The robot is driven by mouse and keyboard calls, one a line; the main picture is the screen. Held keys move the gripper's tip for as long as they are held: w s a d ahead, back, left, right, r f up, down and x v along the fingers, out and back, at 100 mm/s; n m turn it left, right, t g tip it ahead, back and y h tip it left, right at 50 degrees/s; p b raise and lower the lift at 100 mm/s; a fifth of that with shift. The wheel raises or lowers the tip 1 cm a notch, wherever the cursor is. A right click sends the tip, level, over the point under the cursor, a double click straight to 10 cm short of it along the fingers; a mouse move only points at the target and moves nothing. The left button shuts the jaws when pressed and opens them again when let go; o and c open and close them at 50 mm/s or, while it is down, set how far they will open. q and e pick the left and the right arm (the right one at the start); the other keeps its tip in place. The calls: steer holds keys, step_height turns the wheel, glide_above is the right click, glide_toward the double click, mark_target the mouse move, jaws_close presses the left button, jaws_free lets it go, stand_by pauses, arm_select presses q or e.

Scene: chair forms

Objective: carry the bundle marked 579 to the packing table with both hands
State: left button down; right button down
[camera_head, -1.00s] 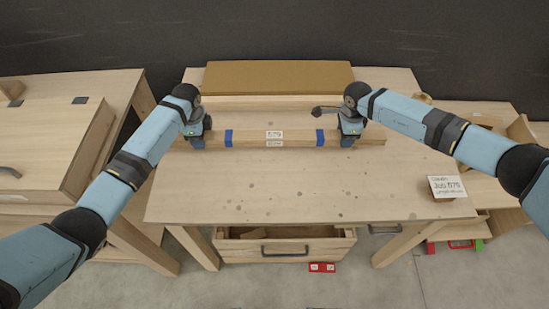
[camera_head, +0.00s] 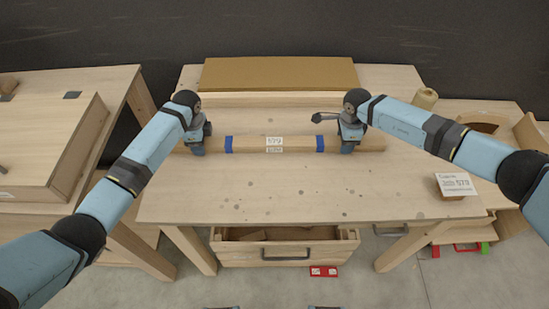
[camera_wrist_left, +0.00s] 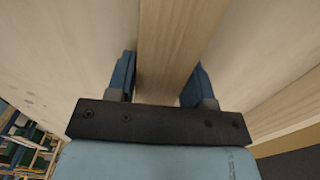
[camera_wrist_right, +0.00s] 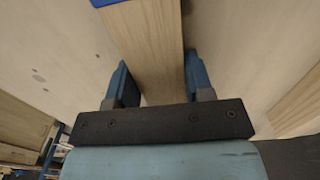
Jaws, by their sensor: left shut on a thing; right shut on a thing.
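The bundle marked 579 (camera_head: 250,144) is a long pale wooden bundle with two blue bands and a white label. It lies left to right over the back part of the wooden table (camera_head: 290,190). My left gripper (camera_head: 197,150) is shut on the bundle left of the left band. My right gripper (camera_head: 347,147) is shut on it right of the right band. In the left wrist view the wood (camera_wrist_left: 170,50) runs between the fingers; the right wrist view shows the wood (camera_wrist_right: 152,50) and part of a blue band. I cannot tell whether the bundle touches the table.
A brown board (camera_head: 280,73) lies behind the bundle. Another bench (camera_head: 60,120) stands left. A twine spool (camera_head: 425,98) sits at the back right.

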arm_select(q)
steer(key=c, duration=0.5)
jaws_free()
arm_select(e)
steer(key=c, duration=0.5)
jaws_free()
arm_select(q)
steer(key=shift+r, duration=0.1)
arm_select(e)
steer(key=shift+r, duration=0.25)
arm_select(q)
step_height(320, 180, up, 12)
arm_select(e)
step_height(320, 180, up, 12)
steer(key=shift+f, duration=0.2)
